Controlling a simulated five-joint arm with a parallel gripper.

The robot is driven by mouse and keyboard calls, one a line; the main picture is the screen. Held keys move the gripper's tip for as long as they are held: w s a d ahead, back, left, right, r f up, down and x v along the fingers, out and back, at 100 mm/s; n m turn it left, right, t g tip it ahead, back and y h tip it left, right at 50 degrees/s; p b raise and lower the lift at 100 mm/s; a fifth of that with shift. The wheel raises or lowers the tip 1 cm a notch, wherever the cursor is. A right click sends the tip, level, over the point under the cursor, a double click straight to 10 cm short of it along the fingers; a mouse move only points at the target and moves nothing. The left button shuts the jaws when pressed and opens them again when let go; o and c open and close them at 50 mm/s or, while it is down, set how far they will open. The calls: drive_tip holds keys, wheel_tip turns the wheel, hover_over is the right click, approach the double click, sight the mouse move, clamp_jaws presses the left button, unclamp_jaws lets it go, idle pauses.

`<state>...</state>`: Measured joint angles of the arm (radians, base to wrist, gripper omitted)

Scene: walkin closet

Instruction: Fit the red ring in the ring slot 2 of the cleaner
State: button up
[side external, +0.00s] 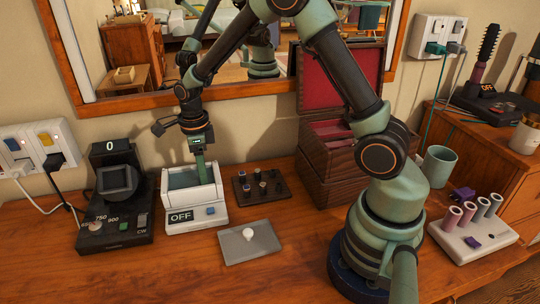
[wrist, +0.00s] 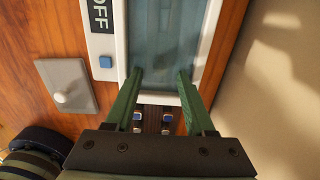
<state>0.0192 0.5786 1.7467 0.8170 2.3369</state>
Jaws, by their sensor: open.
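The cleaner (side external: 180,222) is a white box marked OFF, with a blue button and an open tank of bluish liquid. In the wrist view its white rim (wrist: 119,40) borders the tank. My gripper (side external: 201,176) points down over or into the tank. In the wrist view my gripper (wrist: 160,72) is open, with nothing seen between its fingertips. A dark ring tray (side external: 281,193) right of the cleaner holds several small rings; blue stones show on some. I cannot make out a red ring in either view. The ring slots cannot be told apart in the tank.
A grey lid (side external: 236,251) with a white knob lies in front of the cleaner. A black device (side external: 120,232) stands close at its left. A wooden jewellery box (side external: 325,165) stands right of the tray. The wall and mirror frame (side external: 240,89) are behind.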

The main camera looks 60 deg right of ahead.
wheel_tip(320, 180, up, 11)
idle(0.3)
drive_tip(key=s+r+n+t, duration=0.2)
drive_tip(key=s+n, duration=0.5)
drive_tip(key=n, duration=0.6)
drive_tip(key=s+r+n+t, duration=0.3)
drive_tip(key=s+r+n, duration=0.2)
drive_tip(key=n, duration=0.9)
drive_tip(key=s, duration=0.3)
drive_tip(key=shift+a+r+t, duration=0.3)
drive_tip(key=shift+a, duration=0.1)
